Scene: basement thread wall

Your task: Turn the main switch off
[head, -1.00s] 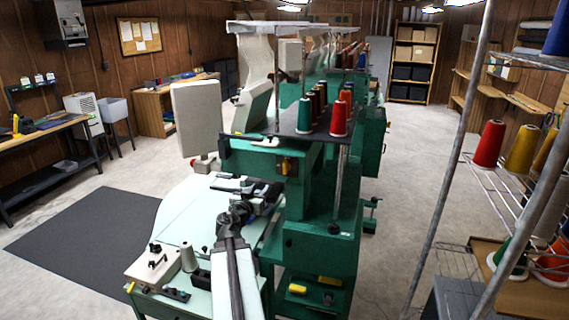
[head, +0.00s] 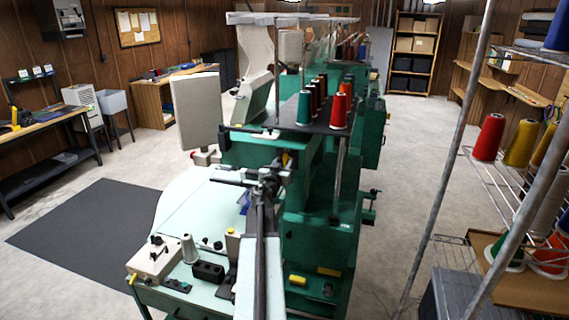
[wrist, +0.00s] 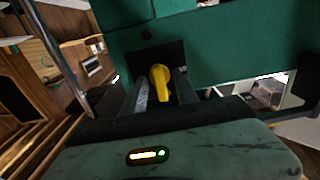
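The main switch is a yellow handle (wrist: 160,84) on a dark plate (wrist: 146,60) set in the green machine's face. In the head view a small part of the yellow handle (head: 286,159) shows beside my gripper (head: 276,172), which covers most of the switch. In the wrist view my gripper (wrist: 161,88) has one finger on each side of the handle. The fingers look apart, with a gap visible on the right of the handle. The left finger is close to it; I cannot tell whether it touches.
The green embroidery machine (head: 320,225) carries thread cones on top. A pale table (head: 185,215) with a control box (head: 155,258) lies to the left. A wire rack (head: 490,165) with cones stands at the right. Open floor lies between rack and machine.

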